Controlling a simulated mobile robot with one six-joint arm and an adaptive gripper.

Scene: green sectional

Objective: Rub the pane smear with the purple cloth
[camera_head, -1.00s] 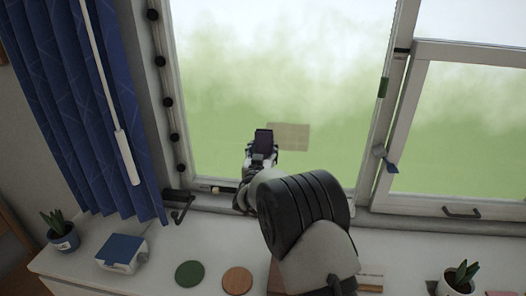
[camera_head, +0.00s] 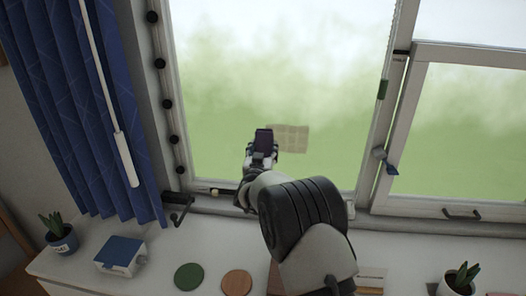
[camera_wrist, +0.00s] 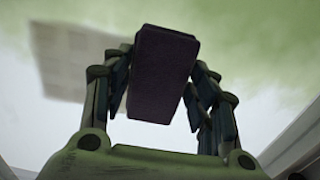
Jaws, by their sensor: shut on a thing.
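The pane smear (camera_head: 291,138) is a pale tan rectangular patch low on the left window pane; it also shows in the wrist view (camera_wrist: 75,58), blurred, at the upper left. My gripper (camera_head: 262,150) is in front of the pane at the smear's left edge and covers part of it. In the wrist view my gripper (camera_wrist: 160,95) is shut on the purple cloth (camera_wrist: 163,75), a dark folded block between the fingers. The cloth also shows in the head view (camera_head: 263,139). I cannot tell whether the cloth touches the glass.
A blue curtain (camera_head: 95,110) hangs at left beside the window frame. A black window handle (camera_head: 178,207) is below left of my gripper. On the sill stand a potted plant (camera_head: 60,236), a blue-topped box (camera_head: 121,252), a green disc (camera_head: 189,277) and a wooden disc (camera_head: 237,282).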

